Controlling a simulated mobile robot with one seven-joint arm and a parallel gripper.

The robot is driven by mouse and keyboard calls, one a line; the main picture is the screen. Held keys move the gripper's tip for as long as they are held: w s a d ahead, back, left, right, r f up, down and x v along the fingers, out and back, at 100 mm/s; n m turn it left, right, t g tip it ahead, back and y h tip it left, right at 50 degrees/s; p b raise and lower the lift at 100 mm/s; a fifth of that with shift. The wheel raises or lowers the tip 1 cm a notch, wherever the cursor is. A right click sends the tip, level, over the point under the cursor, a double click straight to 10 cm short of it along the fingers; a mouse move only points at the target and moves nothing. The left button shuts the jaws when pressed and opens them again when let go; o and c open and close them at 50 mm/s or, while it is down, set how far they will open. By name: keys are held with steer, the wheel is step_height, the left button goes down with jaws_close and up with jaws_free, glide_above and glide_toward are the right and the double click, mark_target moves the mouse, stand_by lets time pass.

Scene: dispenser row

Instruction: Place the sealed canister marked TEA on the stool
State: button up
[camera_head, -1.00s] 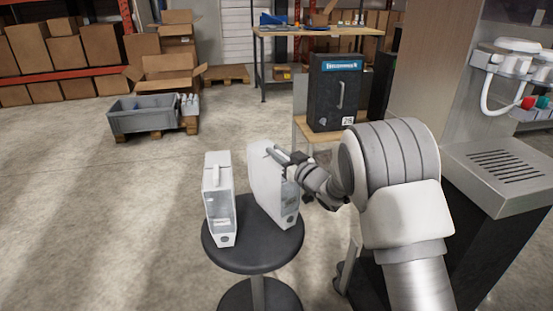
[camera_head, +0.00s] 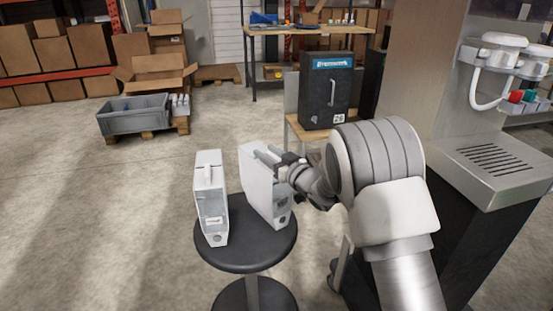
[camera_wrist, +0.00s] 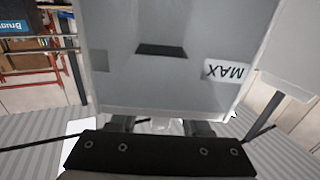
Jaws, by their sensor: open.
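A pale, boxy canister with a top handle (camera_head: 262,182) stands on the right part of the round dark stool (camera_head: 245,258). A second similar canister (camera_head: 210,200) stands upright beside it on the left, with a small gap. No TEA mark is readable on either. My gripper (camera_head: 284,163) is at the upper right side of the right canister, just off its handle. In the wrist view, my open gripper (camera_wrist: 160,125) has a grey canister wall (camera_wrist: 165,85) with an upside-down MAX label in front of it, and nothing shows held between the fingers.
A black dispenser box (camera_head: 331,90) stands on a small wooden table behind the stool. A metal counter with a grated top (camera_head: 495,160) is to the right. A grey bin (camera_head: 135,118) sits on a pallet at the back left. The floor left of the stool is clear.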

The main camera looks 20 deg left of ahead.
steer(key=p+v, duration=0.2)
steer(key=v, duration=1)
steer(key=w+d+r+m+t+h, duration=0.1)
steer(key=d+r+m+h, duration=0.1)
steer(key=d+r+h, duration=0.4)
steer(key=d+r+m+t+h, duration=0.2)
steer(key=d+r+m+h, duration=0.15)
steer(key=d, duration=0.55)
steer(key=s+d+r+m+g+h, duration=0.1)
steer(key=s+d+r+m+h, duration=0.15)
steer(key=s+d, duration=0.35)
steer(key=s+d+m+g+h, duration=0.1)
steer(key=s+d+g, duration=0.2)
steer(key=s, duration=1)
steer(key=s+d+f+m+g+h, duration=0.1)
steer(key=s+d+g, duration=0.3)
steer(key=s, duration=0.9)
steer(key=shift+d+f+m+h, duration=0.3)
steer(key=shift+d+f+m, duration=0.05)
steer(key=shift+d+m, duration=0.1)
step_height(320, 180, up, 22)
steer(key=p, duration=2.1)
steer(key=shift+a+f, duration=0.15)
steer(key=shift+f, duration=0.05)
